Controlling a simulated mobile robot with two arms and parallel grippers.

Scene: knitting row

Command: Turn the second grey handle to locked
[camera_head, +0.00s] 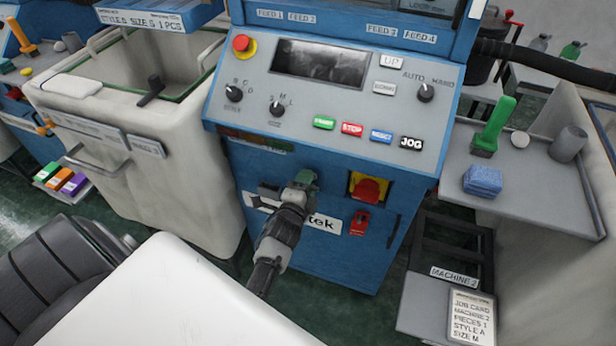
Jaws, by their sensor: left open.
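My left gripper (300,186) is open at the lower blue front of the machine (320,262), below the control panel. It partly covers the white name plate (328,224). A small dark grey block (268,190) sits on the front just left of the gripper; I cannot tell if it is a grey handle. A slim dark vertical bar (394,230) is on the front's right side. No handle is clearly marked as locked, and anything right behind the gripper is hidden. My right gripper is not in view.
A red switch on a yellow plate (368,190) and a red padlock-like piece (359,222) are right of the gripper. A white bin (190,170) stands left, a grey side table (540,170) right. A white surface (170,300) fills the near foreground.

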